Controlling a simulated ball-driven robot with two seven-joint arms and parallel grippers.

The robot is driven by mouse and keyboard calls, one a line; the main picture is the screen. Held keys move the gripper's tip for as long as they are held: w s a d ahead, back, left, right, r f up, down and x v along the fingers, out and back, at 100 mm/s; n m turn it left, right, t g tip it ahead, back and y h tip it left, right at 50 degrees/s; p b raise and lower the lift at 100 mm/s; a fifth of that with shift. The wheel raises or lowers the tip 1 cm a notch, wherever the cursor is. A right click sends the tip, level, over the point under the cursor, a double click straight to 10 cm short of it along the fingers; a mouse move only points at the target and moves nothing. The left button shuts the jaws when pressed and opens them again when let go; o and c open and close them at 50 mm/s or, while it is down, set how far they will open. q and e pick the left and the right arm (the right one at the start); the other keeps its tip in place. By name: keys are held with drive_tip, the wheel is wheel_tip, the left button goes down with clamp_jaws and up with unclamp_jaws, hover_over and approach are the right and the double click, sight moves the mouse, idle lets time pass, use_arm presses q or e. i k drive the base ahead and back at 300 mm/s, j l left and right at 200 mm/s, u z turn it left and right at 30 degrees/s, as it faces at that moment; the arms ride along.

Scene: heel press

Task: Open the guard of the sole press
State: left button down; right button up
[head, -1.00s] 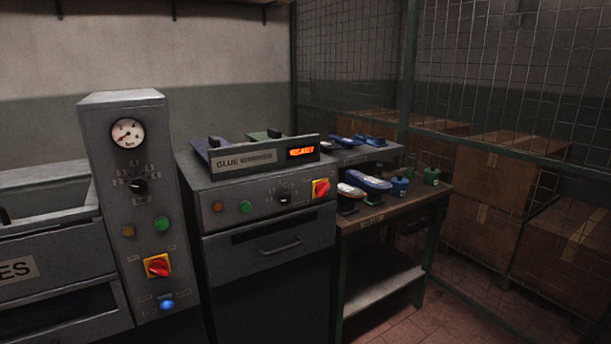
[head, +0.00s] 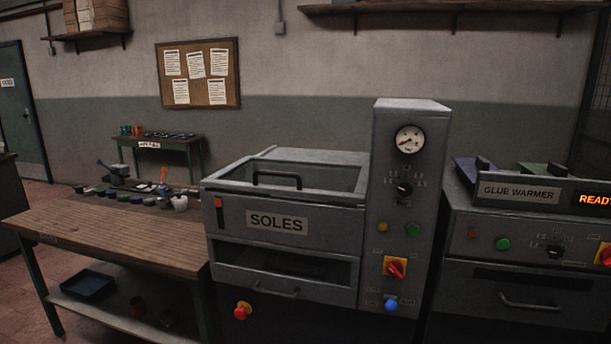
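The sole press (head: 335,230) stands in the middle of the head view, a grey machine with a label reading SOLES. Its guard (head: 325,178), a framed clear lid with a dark bar handle (head: 277,178), appears closed over the top. A control column (head: 408,150) rises at its right with a round gauge, a black knob, yellow and green buttons, a red and yellow switch and a lit blue button. A drawer-like front with a handle sits below the label. Neither of my grippers is in view.
A wooden workbench (head: 105,235) with small tools and pots adjoins the press at left. The glue warmer (head: 520,250), its display partly reading READY, stands close at right. A red emergency button (head: 242,310) sits low on the press front. A green table (head: 165,147) stands behind.

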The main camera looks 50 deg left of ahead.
sight(216, 181)
drive_tip(key=u, duration=1.5)
